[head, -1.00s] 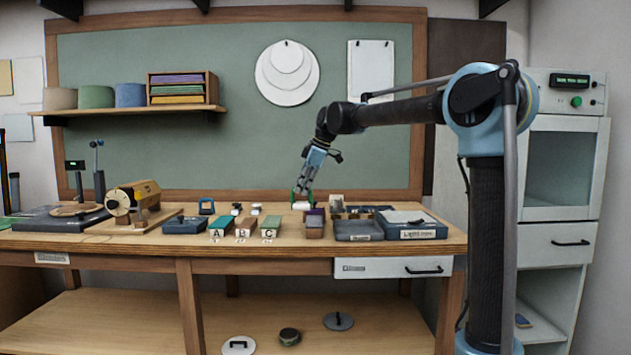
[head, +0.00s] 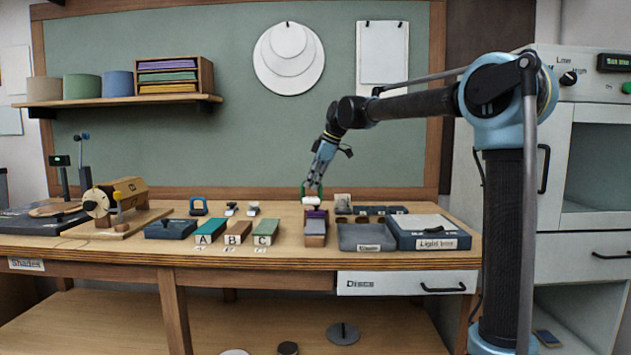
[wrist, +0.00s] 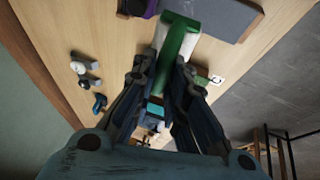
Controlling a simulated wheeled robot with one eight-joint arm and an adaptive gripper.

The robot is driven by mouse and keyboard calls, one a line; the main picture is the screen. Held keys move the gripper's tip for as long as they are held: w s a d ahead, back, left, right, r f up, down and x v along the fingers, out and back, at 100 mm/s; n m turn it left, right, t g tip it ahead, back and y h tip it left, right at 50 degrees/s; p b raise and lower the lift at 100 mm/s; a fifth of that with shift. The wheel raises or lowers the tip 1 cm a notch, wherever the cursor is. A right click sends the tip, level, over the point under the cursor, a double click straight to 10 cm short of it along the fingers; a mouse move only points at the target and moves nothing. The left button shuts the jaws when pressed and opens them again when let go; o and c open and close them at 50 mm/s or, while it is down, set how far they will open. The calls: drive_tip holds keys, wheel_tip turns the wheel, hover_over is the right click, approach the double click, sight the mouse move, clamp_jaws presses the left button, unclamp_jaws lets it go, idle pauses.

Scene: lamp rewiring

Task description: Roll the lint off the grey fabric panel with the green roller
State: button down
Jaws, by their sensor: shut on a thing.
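My gripper (head: 314,180) is shut on the green roller (head: 304,190), over the back of the workbench. In the wrist view the roller's green handle (wrist: 178,32) runs up from between my fingers (wrist: 172,72). Its white roll (head: 311,200) appears low, just behind a block with a purple top (head: 316,213); I cannot tell if it touches anything. Lint cannot be made out.
Blocks marked A, B and C (head: 237,232) stand left of the purple-topped block. A grey tray (head: 366,237) and a labelled box (head: 430,232) stand to the right. A winding machine (head: 118,205) is at the left.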

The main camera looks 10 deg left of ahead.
sight(313, 197)
drive_tip(key=shift+f, duration=3.05)
drive_tip(key=shift+w+d+f, duration=0.15)
drive_tip(key=shift+d+f, duration=0.35)
drive_tip(key=shift+d, duration=0.15)
drive_tip(key=shift+w+d, duration=0.1)
drive_tip(key=shift+d, duration=0.55)
drive_tip(key=shift+s+a, duration=0.2)
drive_tip(key=shift+a, duration=0.95)
drive_tip(key=shift+d, duration=0.25)
drive_tip(key=shift+w+d, duration=0.1)
drive_tip(key=shift+d, duration=0.55)
drive_tip(key=shift+w, duration=0.1)
drive_tip(key=shift+s+a, duration=0.2)
drive_tip(key=shift+a, duration=0.55)
drive_tip(key=shift+w+d, duration=0.2)
drive_tip(key=shift+d, duration=0.75)
drive_tip(key=shift+r, duration=4)
